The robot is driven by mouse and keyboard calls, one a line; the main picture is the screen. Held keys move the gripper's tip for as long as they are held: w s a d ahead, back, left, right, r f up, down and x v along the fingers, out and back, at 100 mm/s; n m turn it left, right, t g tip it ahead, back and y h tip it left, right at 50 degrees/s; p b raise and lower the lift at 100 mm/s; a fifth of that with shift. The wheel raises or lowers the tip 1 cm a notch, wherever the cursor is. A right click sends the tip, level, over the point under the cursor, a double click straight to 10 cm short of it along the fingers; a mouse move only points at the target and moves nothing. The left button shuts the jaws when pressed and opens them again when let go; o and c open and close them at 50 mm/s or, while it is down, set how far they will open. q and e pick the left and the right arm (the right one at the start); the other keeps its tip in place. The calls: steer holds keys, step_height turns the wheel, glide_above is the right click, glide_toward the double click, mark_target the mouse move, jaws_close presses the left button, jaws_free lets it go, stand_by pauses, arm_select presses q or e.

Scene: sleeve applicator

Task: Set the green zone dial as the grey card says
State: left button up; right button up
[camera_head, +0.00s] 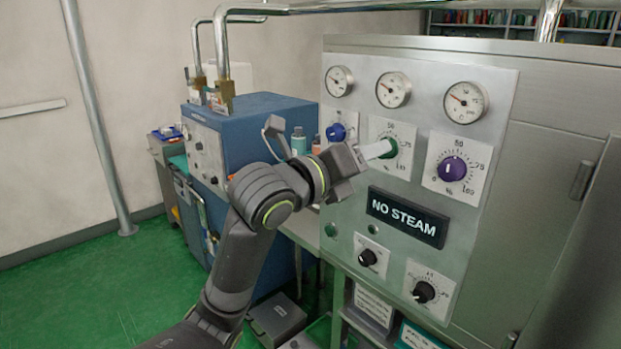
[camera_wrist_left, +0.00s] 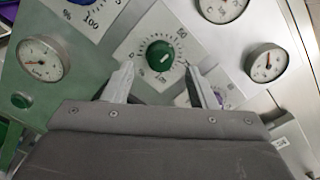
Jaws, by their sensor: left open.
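The green zone dial (camera_head: 389,147) is a green knob on a white scale plate, in the middle of the upper row of dials on the steel panel. In the left wrist view the green knob (camera_wrist_left: 160,55) shows a short white mark, but I cannot read its setting. My left gripper (camera_head: 384,150) is in front of the dial and partly hides it. In the left wrist view its fingers (camera_wrist_left: 161,83) are open, one to each side of the knob's lower part; I cannot tell whether they touch it. I cannot make out a grey card. My right gripper is not in view.
A purple dial (camera_head: 453,169) is to the right of the green one, and a blue dial (camera_head: 337,132) to the left. Gauges (camera_head: 394,89) sit above. A "NO STEAM" display (camera_head: 408,216) and black knobs (camera_head: 424,292) are below. A blue machine (camera_head: 253,130) stands left.

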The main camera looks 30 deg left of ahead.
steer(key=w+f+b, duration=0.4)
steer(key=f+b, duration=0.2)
steer(key=b, duration=0.4)
arm_select(q)
steer(key=b+v, duration=0.1)
steer(key=v, duration=1.2)
steer(key=shift+s, duration=0.3)
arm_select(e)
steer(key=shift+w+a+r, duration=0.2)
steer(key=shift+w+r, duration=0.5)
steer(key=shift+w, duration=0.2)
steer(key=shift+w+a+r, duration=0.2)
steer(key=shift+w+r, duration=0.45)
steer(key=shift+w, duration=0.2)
arm_select(q)
steer(key=shift+a, duration=0.1)
